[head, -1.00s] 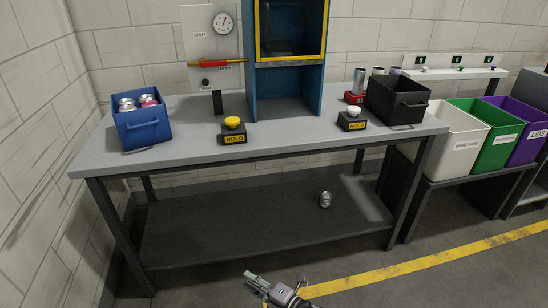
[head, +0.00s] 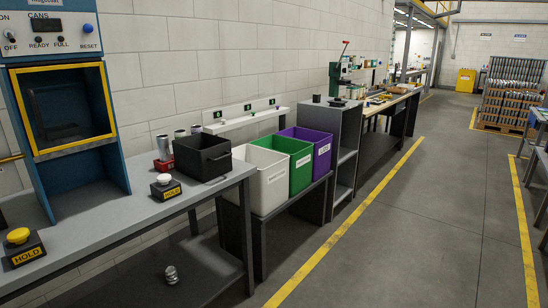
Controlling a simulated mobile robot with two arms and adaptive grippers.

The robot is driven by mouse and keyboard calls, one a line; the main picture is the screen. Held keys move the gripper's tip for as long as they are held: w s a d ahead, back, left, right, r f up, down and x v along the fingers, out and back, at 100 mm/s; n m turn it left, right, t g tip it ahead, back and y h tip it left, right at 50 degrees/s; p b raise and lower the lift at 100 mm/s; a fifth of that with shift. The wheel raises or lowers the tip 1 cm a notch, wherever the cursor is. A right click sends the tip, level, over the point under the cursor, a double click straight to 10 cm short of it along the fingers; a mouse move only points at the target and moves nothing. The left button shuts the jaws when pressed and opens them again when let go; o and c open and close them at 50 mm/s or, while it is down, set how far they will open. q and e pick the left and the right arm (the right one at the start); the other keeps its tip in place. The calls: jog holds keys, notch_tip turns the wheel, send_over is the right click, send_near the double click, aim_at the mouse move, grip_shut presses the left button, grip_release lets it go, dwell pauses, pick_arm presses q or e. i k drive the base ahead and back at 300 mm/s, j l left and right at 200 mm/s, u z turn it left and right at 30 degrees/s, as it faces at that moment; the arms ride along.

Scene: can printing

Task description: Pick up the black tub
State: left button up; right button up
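The black tub (head: 213,163) is an open box with a handle on its front side. It stands on the right end of the grey workbench (head: 120,225), close to the bench's right edge. Its inside looks dark, and I cannot tell whether anything lies at the bottom. Neither of my grippers is in the head view now.
White (head: 265,192), green (head: 300,170) and purple (head: 322,150) bins stand to the right. A can (head: 171,275) lies on the lower shelf. The floor (head: 400,230) is clear.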

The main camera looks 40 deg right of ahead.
aim_at(203, 156)
jog(key=i+j+z, duration=0.15)
jog(key=z, duration=0.25)
jog(key=i+j+z, duration=0.5)
jog(key=z, duration=0.25)
jog(key=i+j+z, duration=0.1)
jog(key=j+z, duration=0.25)
jog(key=i+j, duration=0.15)
jog(key=j, duration=0.25)
jog(key=i+j, duration=0.1)
jog(key=j, duration=0.35)
jog(key=i+j, duration=0.15)
jog(key=j, duration=0.25)
jog(key=l+u, duration=0.2)
jog(key=u, duration=0.25)
jog(key=l+u, duration=0.25)
jog(key=u, duration=0.2)
jog(key=l+u, duration=0.25)
jog(key=u, duration=0.2)
